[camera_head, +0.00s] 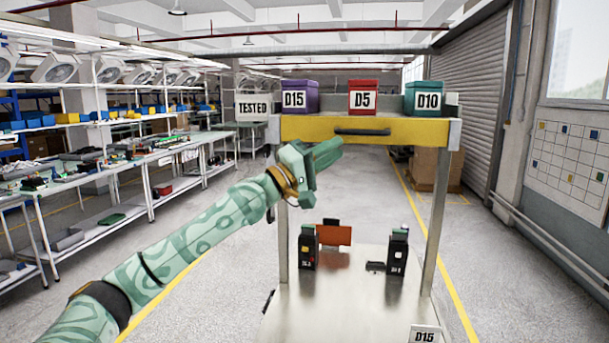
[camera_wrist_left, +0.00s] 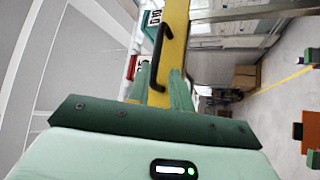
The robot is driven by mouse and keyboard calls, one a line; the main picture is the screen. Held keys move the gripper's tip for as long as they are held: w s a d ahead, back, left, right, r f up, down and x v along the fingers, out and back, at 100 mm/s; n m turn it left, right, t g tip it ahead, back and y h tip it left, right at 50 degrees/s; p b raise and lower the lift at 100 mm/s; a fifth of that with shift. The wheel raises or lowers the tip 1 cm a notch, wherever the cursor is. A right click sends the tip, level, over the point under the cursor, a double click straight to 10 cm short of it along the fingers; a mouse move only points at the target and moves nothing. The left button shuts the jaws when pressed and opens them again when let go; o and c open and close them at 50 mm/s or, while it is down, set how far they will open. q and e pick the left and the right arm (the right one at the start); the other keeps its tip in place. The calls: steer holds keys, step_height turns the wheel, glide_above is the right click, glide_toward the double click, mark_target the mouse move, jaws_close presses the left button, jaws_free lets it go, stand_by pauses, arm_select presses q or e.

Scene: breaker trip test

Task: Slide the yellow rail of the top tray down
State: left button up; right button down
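The yellow rail (camera_head: 400,131) spans the front of the top tray, with a black bar handle (camera_head: 362,132) at its middle. In the left wrist view the rail (camera_wrist_left: 174,30) runs up the picture, with its handle (camera_wrist_left: 159,55) just ahead of the fingers. My left gripper (camera_head: 336,150) is just below and left of the handle in the head view. In the left wrist view its two green fingers (camera_wrist_left: 162,84) are apart, with yellow rail showing between them. Nothing is held. Whether the fingers touch the handle cannot be told. My right gripper is not in view.
On the top tray stand a purple D15 bin (camera_head: 299,97), a red D5 bin (camera_head: 363,98) and a teal D10 bin (camera_head: 424,98). A TESTED sign (camera_head: 252,108) is at left. Breakers (camera_head: 308,248) stand on the lower shelf (camera_head: 345,310). Metal posts (camera_head: 437,215) flank the open middle.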

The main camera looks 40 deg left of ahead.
arm_select(q)
steer(key=b+v, duration=0.6)
steer(key=v, duration=0.2)
steer(key=shift+f, duration=0.1)
stand_by(0.8)
